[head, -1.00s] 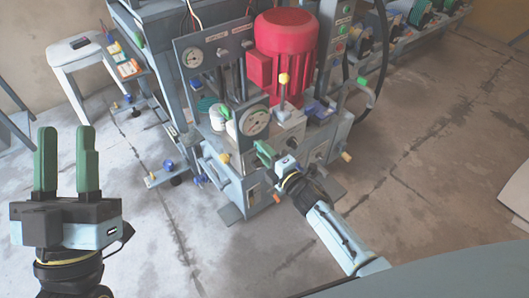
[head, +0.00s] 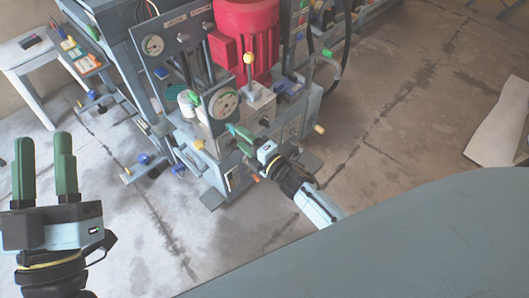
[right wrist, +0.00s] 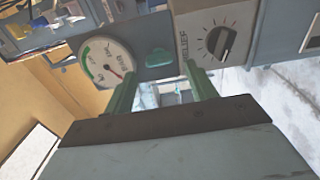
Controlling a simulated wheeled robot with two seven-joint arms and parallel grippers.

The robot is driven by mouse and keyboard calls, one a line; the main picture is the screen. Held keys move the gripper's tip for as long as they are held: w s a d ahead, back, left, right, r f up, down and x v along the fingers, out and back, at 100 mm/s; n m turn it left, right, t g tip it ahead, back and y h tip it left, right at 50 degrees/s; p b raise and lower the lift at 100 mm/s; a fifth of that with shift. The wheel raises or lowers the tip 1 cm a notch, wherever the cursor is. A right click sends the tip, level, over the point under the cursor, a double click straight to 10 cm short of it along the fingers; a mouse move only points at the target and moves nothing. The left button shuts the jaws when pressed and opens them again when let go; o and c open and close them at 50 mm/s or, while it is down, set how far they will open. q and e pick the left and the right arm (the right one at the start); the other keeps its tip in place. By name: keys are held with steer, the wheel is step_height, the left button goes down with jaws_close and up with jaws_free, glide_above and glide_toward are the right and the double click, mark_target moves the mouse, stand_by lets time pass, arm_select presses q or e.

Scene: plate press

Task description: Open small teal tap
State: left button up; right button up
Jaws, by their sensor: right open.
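A small teal tap (right wrist: 158,57) shows in the right wrist view on the grey press front, between a round gauge (right wrist: 105,62) and a black dial (right wrist: 221,42). My right gripper (right wrist: 158,72) is open, its green fingers pointing at the panel, one to each side of the tap in the picture. Whether they reach around it or stop short I cannot tell. In the head view my right gripper (head: 237,137) is at the press front, below the gauge; the tap is hard to make out there. My left gripper (head: 44,138) is open and empty, far from the press.
The press carries a red motor (head: 246,38), a yellow-knobbed lever (head: 249,60) and a green-tipped bent handle (head: 328,60) on its right. A white stool (head: 30,60) stands at the far left.

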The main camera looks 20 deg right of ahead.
arm_select(q)
step_height(320, 180, down, 10)
steer(key=w+a+g+y+p, duration=0.1)
steer(key=g+y+p, duration=0.1)
steer(key=g, duration=0.5)
steer(key=shift+w+a+f+y+p, duration=0.25)
steer(key=shift+y+p, duration=0.15)
steer(key=shift+y, duration=0.2)
arm_select(e)
steer(key=v, duration=1)
steer(key=shift+s, duration=0.25)
steer(key=shift+d, duration=0.1)
steer(key=shift+c, duration=0.3)
